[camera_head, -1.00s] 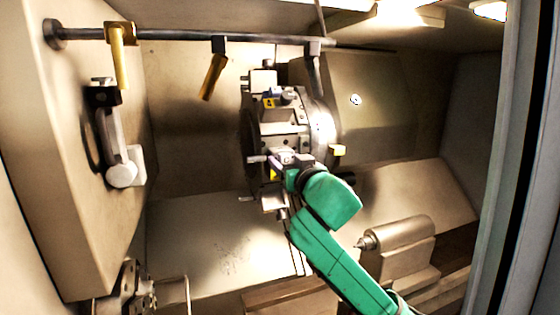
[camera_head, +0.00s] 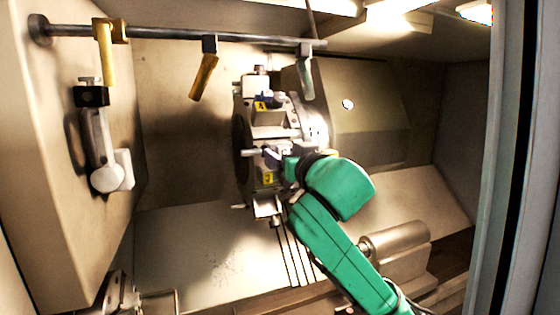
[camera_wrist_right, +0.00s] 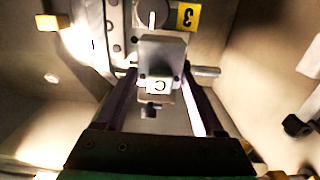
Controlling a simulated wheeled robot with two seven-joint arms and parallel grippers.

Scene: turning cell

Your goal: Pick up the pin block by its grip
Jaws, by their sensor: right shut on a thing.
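The block is small there and partly hidden by the gripper. It is close against the turret face; I cannot tell whether it is seated or free. My left gripper is not in view.
A rail (camera_head: 170,33) with hanging yellow-handled tools crosses the top. A grey lever fitting (camera_head: 98,140) is on the left wall. A tailstock (camera_head: 395,240) stands right of my arm. A yellow plate marked 3 (camera_wrist_right: 187,17) is beside the block.

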